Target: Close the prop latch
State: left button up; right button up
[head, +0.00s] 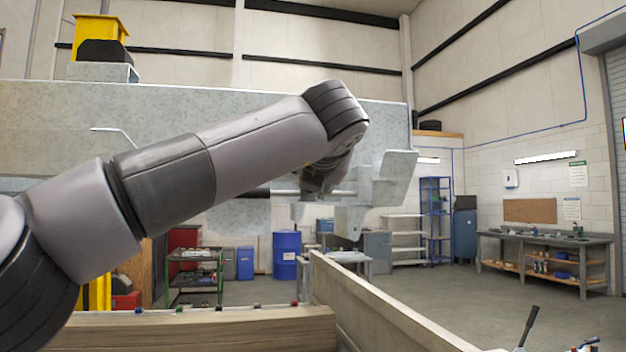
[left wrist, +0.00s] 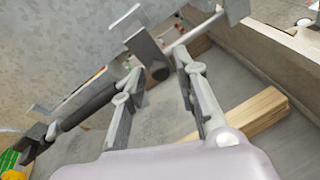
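My left arm reaches in from the left in the head view, with its gripper (head: 320,185) largely hidden behind its own wrist. In the left wrist view my left gripper (left wrist: 158,64) has its two fingers apart. A flat grey metal lever with a dark end (left wrist: 150,55) shows just beyond and between the fingertips; I cannot tell whether they touch it. A dark cylinder with metal ends (left wrist: 88,106) lies to the left of the fingers. In the head view a metal rod (head: 345,193) runs to a grey bracket (head: 393,180). Which part is the prop latch is unclear. My right gripper is out of view.
The large grey metal panel (head: 230,115) stands behind my arm. A wooden beam (head: 200,333) and a pale board (head: 370,305) edge the near area. A yellow bin (head: 100,32), blue drum (head: 287,255) and workbench (head: 545,250) are farther back. Open floor lies right.

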pick_arm(q)
jog(key=shift+o, duration=0.6)
jog(key=shift+s+r, duration=0.1)
jog(key=shift+s, duration=0.05)
jog(key=v, duration=1.2)
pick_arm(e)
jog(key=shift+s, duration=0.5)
